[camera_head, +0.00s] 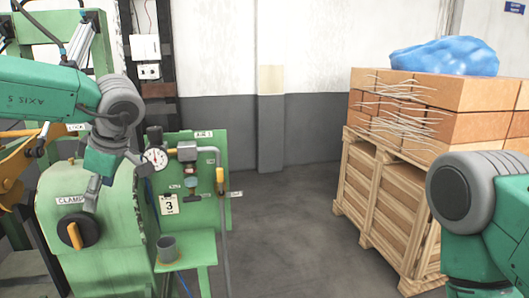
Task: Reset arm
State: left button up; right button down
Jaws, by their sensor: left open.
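My left arm comes in from the left, its green link ending at a grey joint. Below it my left gripper (91,199) points down, small and grey. It is open and shows nothing between its fingers. It is in front of the green machine housing marked CLAMP (120,215), just above a round black knob with an orange handle (78,231). I cannot tell whether it touches the knob or housing. My right arm shows at the right edge as a grey joint and green link. Its gripper is out of view.
A green panel (207,215) with a gauge (156,158) and a 3 tag stands right of the housing. A grey cup (167,248) sits on its shelf. A wooden crate (375,200) bears cardboard boxes and a blue bag (445,56). The floor between is clear.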

pick_arm(q)
notch_tip(320, 180, down, 20)
jog(key=m+t+y+b, duration=0.2)
jog(key=m+t+b, duration=0.2)
jog(key=m+b, duration=0.1)
jog(key=s+d+f+m+t+h+b, duration=0.1)
jog(key=s+d+f+m+b, duration=0.2)
jog(key=f, duration=0.6)
jog(key=s+d+f+m+t+h+b, duration=0.1)
jog(key=s+d+f+m+h, duration=0.2)
jog(key=f, duration=0.6)
jog(key=s+f+m+g+h+b, duration=0.1)
jog(key=s+f+m+g+b, duration=0.1)
jog(key=s+f, duration=0.3)
jog(key=s+f+m+g+h+b, duration=0.1)
jog(key=s+f+m, duration=0.3)
jog(key=s, duration=1)
jog(key=s+f+m+g+h+b, duration=0.1)
jog(key=s+f+m+g+b, duration=0.1)
jog(key=s+f, duration=0.5)
jog(key=s+m+g, duration=0.1)
jog(key=s+g, duration=0.1)
jog(key=s, duration=0.1)
jog(key=shift+a+f+b, duration=0.25)
jog(key=shift+b, duration=0.05)
jog(key=shift+w, duration=0.2)
